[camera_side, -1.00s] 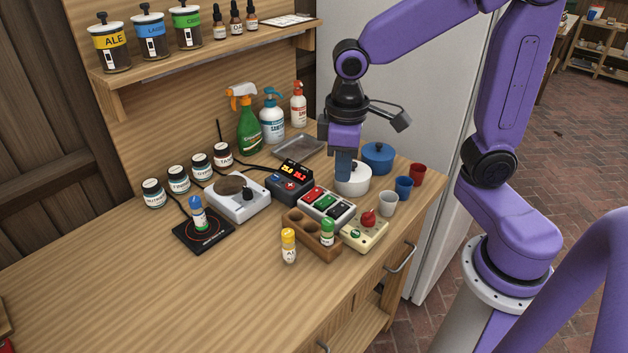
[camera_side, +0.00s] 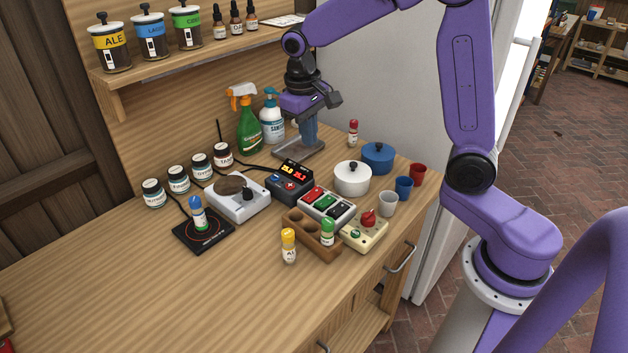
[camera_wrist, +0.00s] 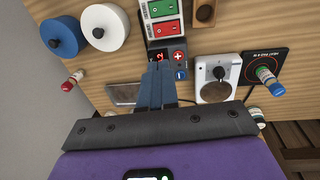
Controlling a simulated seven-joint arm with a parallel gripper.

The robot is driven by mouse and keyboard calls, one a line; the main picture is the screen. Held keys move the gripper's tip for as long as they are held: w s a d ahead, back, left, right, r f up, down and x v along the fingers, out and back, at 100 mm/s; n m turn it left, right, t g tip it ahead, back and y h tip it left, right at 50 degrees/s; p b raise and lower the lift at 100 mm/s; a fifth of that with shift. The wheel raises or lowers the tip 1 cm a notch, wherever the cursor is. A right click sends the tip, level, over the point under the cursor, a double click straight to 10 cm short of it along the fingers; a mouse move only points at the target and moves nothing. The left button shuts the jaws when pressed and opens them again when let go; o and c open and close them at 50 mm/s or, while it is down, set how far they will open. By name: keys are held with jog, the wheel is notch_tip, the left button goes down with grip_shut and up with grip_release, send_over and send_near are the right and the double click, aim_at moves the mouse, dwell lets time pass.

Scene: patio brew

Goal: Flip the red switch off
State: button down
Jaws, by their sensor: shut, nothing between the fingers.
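The red switch (camera_side: 314,194) is a rocker at the far left end of a pale switch box (camera_side: 341,217), with a green and a dark rocker beside it. In the wrist view the red switch (camera_wrist: 167,29) shows above the black controller box. I cannot tell which way it is tipped. My gripper (camera_side: 311,141) is shut and empty, pointing down over the grey tray at the back, apart from the switch box. In the wrist view its blue fingertips (camera_wrist: 161,66) overlap the controller's near edge in the picture.
The controller box (camera_side: 290,183) with lit digits stands just behind the switch box. White pot (camera_side: 352,180), blue pot (camera_side: 378,158) and a red-capped vial (camera_side: 353,133) stand right of my gripper. The front-left tabletop is clear.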

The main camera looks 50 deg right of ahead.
aim_at(315, 190)
jog(key=f, duration=0.4)
jog(key=d+f, duration=0.1)
jog(key=f, duration=0.9)
jog(key=shift+d, duration=0.35)
jog(key=shift+d+f, duration=0.1)
jog(key=shift+f, duration=0.1)
jog(key=shift+a+r, duration=0.25)
jog(key=shift+a, duration=0.55)
